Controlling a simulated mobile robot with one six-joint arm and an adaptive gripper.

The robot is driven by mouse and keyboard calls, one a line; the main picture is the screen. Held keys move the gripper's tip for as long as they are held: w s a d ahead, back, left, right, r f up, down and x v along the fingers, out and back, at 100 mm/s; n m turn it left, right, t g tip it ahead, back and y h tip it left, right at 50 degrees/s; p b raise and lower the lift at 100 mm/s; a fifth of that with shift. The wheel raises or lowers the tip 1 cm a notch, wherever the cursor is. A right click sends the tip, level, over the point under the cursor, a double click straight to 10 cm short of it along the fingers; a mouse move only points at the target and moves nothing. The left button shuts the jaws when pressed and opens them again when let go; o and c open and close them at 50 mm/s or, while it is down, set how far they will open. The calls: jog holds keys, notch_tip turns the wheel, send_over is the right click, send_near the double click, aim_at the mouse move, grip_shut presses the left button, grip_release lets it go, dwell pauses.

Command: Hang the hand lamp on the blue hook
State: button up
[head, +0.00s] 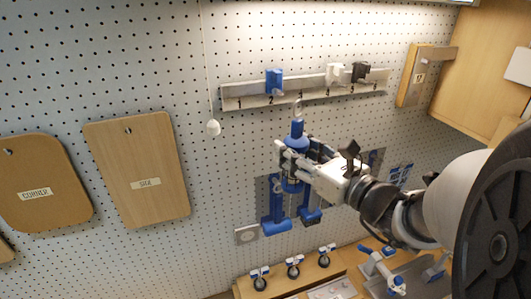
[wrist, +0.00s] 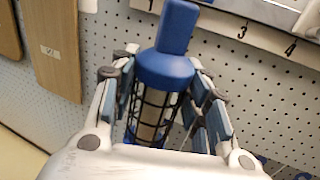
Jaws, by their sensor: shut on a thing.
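The hand lamp (head: 296,130) has a blue handle and collar above a dark wire cage. My gripper (head: 291,168) is shut on it, and the lamp is upright, handle up, in front of the pegboard. In the wrist view the lamp (wrist: 166,68) stands between both fingers of my gripper (wrist: 163,92), tilted slightly. A pale loop (head: 298,107) shows just above the handle in the head view. The blue hook (head: 274,80) sits on the numbered rail near the 2, above and slightly left of the lamp. The lamp and hook are apart. The fingers hide part of the cage.
The rail (head: 310,91) also carries a white hook (head: 335,73) and a black hook (head: 360,71) to the right. A pull cord with a white knob (head: 213,128) hangs at left. Wooden boards (head: 138,165) hang further left. Blue-handled tools (head: 275,215) hang below my gripper.

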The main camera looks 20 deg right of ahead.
jog(key=shift+r, duration=0.45)
jog(key=w+f+b, duration=0.1)
jog(key=w, duration=0.7)
jog(key=shift+w+f, duration=0.25)
jog(key=shift+w, duration=0.05)
dwell(0.6)
jog(key=o, duration=1.4)
jog(key=shift+c, duration=0.2)
jog(key=shift+s, duration=0.1)
